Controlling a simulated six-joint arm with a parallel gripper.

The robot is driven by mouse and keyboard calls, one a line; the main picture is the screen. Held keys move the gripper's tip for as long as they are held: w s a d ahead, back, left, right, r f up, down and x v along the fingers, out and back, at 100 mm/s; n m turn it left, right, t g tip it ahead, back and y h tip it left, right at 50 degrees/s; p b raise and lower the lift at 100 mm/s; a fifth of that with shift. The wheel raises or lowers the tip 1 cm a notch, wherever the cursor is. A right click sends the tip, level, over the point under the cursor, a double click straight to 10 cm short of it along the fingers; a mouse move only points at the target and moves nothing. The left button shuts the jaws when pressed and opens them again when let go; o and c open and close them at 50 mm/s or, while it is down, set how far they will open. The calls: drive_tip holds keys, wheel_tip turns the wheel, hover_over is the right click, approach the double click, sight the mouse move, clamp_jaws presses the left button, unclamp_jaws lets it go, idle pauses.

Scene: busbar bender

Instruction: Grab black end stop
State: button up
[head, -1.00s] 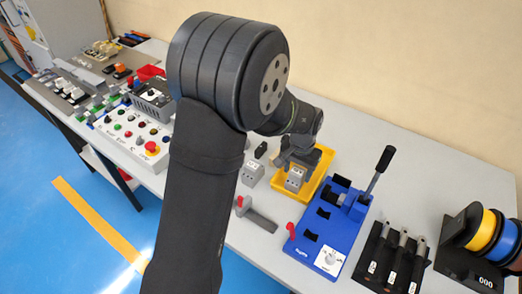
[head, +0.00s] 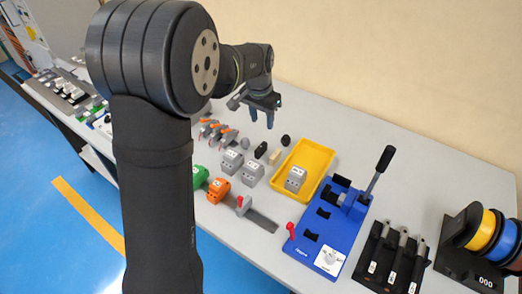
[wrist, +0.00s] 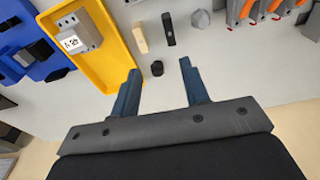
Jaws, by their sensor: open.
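The black end stop (head: 261,149) appears to be the narrow upright black block to the left of a beige block (head: 274,157) on the table. In the wrist view the end stop (wrist: 168,28) lies beyond my fingertips, with a small round mark on its face. My gripper (head: 262,120) is open and empty, raised above the table behind these parts. In the wrist view its two blue fingers (wrist: 159,68) are spread wide, and a small dark rounded piece (wrist: 157,68) shows between the tips, apart from them.
A yellow tray (head: 326,157) holding a grey block (head: 295,178) stands beside the beige block. A grey faceted piece (wrist: 200,18) and orange-grey clamps (wrist: 262,10) lie on the other side. A blue bender (head: 330,225) with a raised lever is at the right. Grey blocks sit nearby.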

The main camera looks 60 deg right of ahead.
drive_tip(key=w, duration=0.2)
hover_over(261, 146)
drive_tip(key=a, duration=0.1)
drive_tip(key=f, duration=1)
drive_tip(key=shift+s+a+f, duration=0.15)
drive_tip(key=shift+a+f, duration=0.05)
drive_tip(key=shift+f, duration=0.05)
drive_tip(key=shift+d+f, duration=0.2)
drive_tip(key=shift+f, duration=0.75)
drive_tip(key=shift+d+f, duration=0.25)
drive_tip(key=shift+f, duration=0.7)
drive_tip(key=shift+d+f, duration=0.2)
drive_tip(key=shift+f, duration=0.75)
clamp_jaws()
